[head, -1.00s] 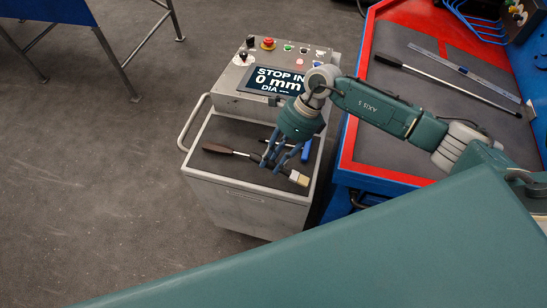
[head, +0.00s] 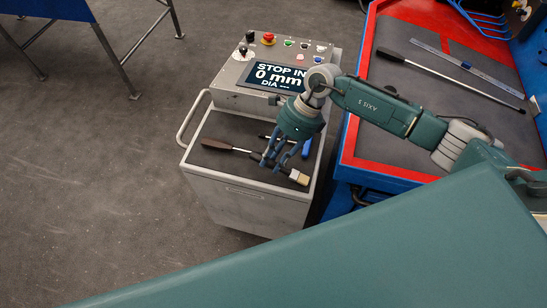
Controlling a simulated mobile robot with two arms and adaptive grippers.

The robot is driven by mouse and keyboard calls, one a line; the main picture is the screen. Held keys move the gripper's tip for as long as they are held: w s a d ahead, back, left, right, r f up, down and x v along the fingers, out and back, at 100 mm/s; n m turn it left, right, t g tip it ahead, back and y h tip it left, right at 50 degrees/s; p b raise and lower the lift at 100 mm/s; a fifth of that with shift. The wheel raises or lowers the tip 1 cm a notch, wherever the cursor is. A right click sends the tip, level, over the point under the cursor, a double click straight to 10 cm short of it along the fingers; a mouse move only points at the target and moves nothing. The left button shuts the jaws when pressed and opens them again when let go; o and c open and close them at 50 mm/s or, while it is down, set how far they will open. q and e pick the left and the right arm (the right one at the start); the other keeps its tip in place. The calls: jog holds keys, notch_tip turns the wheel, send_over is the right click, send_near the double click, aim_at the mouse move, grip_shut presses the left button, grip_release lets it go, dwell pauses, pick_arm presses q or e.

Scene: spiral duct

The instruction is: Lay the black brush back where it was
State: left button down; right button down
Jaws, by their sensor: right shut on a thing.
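The black brush (head: 300,178) has pale bristles and a dark handle; its bristle end points to the lower right over the grey cart top (head: 223,167). My right gripper (head: 273,161) points down over the cart top and is shut on the brush handle. The fingers hide part of the handle, and I cannot tell whether the brush touches the cart top. My left gripper is not in view.
The control panel (head: 241,73) stands behind. A workbench (head: 393,133) at right holds a long rod (head: 445,77) and a ruler (head: 470,71).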

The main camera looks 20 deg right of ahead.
jog(key=shift+f+b, duration=0.3)
jog(key=c, duration=1.4)
grip_release()
jog(key=v, duration=1.2)
jog(key=shift+d, duration=0.1)
